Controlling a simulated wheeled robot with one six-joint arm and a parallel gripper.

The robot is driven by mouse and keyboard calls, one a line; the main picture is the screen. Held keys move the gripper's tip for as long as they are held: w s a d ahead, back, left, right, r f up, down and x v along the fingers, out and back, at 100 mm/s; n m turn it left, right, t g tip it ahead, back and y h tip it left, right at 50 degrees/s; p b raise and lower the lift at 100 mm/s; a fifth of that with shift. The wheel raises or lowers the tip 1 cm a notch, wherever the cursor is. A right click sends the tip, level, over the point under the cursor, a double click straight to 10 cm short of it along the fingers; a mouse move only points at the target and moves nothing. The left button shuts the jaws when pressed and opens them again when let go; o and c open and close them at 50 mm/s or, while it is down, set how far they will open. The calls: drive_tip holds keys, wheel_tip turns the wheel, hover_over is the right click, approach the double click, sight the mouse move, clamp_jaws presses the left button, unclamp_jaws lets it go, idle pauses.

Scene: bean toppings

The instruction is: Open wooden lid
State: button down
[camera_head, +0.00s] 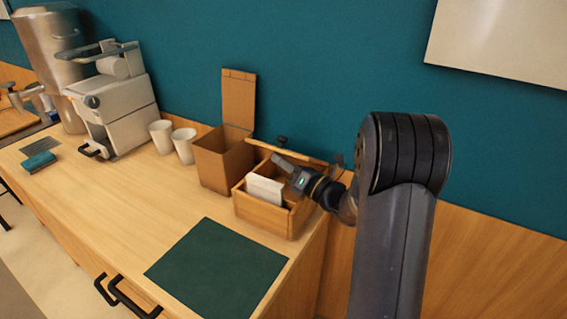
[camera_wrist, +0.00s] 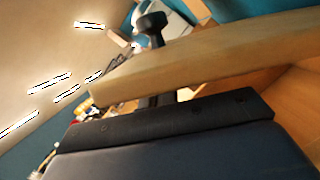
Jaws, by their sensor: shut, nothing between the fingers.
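The wooden lid (camera_head: 292,152) is a pale wooden slab with a black knob (camera_head: 281,141), above the back of a low wooden box (camera_head: 262,212). The box's front part is uncovered and holds white packets (camera_head: 265,189). My gripper (camera_head: 280,161) is shut and empty, over the box just in front of the lid. In the wrist view the lid (camera_wrist: 205,62) crosses close ahead of my dark gripper (camera_wrist: 165,118), with the knob (camera_wrist: 152,22) on its far side. I cannot tell whether gripper and lid touch.
A taller wooden box (camera_head: 222,165) with its own lid (camera_head: 239,97) upright stands left of the low box. Two white cups (camera_head: 184,145) and a coffee machine (camera_head: 118,105) are further left. A dark green mat (camera_head: 217,268) lies in front. The wall is close behind.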

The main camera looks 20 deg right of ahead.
drive_tip(key=shift+r, duration=0.1)
drive_tip(key=shift+w+d+r+m+p, duration=0.15)
drive_tip(key=shift+r+m+p, duration=0.2)
drive_tip(key=shift+p, duration=0.25)
drive_tip(key=shift+w+d+r+m+p, duration=0.1)
drive_tip(key=shift+r+m+p, duration=0.15)
drive_tip(key=shift+r+p, duration=0.25)
drive_tip(key=w+d+r+m+p, duration=0.1)
drive_tip(key=p, duration=0.2)
drive_tip(key=w+d+r+m+h+p, duration=0.1)
drive_tip(key=r+m+p, duration=0.1)
drive_tip(key=w+d+r+m+h+p, duration=0.1)
drive_tip(key=r+m+p, duration=0.1)
drive_tip(key=p, duration=0.1)
drive_tip(key=shift+d+p, duration=0.1)
drive_tip(key=shift+p, duration=0.25)
drive_tip(key=shift+w+d+r+m+p, duration=0.15)
drive_tip(key=shift+w+d+m+p, duration=0.25)
drive_tip(key=shift+w+d, duration=0.1)
drive_tip(key=shift+w+d+r, duration=0.25)
drive_tip(key=shift+w+d, duration=0.25)
drive_tip(key=shift+w, duration=0.05)
